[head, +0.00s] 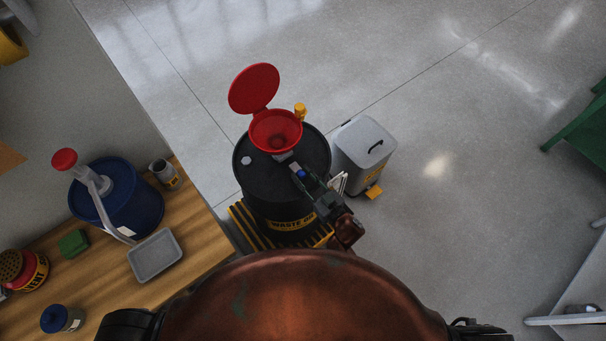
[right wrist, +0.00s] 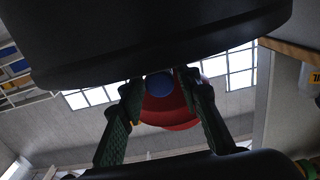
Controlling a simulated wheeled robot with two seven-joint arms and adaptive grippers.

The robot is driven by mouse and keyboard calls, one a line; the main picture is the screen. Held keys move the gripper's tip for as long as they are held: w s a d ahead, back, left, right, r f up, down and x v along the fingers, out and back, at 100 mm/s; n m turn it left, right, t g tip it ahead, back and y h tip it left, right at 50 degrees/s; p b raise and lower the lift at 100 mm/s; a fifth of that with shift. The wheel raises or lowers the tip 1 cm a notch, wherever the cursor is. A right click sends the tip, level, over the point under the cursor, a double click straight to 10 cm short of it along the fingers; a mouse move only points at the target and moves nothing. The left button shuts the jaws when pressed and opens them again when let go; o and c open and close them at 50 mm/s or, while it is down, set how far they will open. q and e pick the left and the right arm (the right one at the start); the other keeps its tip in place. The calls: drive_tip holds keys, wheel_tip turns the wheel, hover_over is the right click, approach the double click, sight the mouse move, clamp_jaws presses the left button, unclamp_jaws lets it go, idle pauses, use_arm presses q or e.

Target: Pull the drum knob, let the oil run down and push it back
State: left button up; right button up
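My right gripper (head: 299,173) reaches over the drum's near right side, at a blue knob (head: 302,174) just in front of the funnel. In the right wrist view the blue knob (right wrist: 159,87) sits between my fingertips, which look closed on both sides of it. The red funnel (right wrist: 168,112) shows behind it. No running oil is visible. My left gripper is out of view.
A grey pedal bin (head: 364,152) stands right of the drum. The drum is above a yellow-striped base (head: 240,218). The wooden bench (head: 190,240) at left holds a blue pump drum (head: 130,205), a grey tray (head: 155,276) and cans. Open floor lies beyond and right.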

drive_tip(key=shift+o, duration=0.7)
drive_tip(key=v, duration=1.1)
drive_tip(key=shift+s+d, duration=0.25)
drive_tip(key=shift+s, duration=0.1)
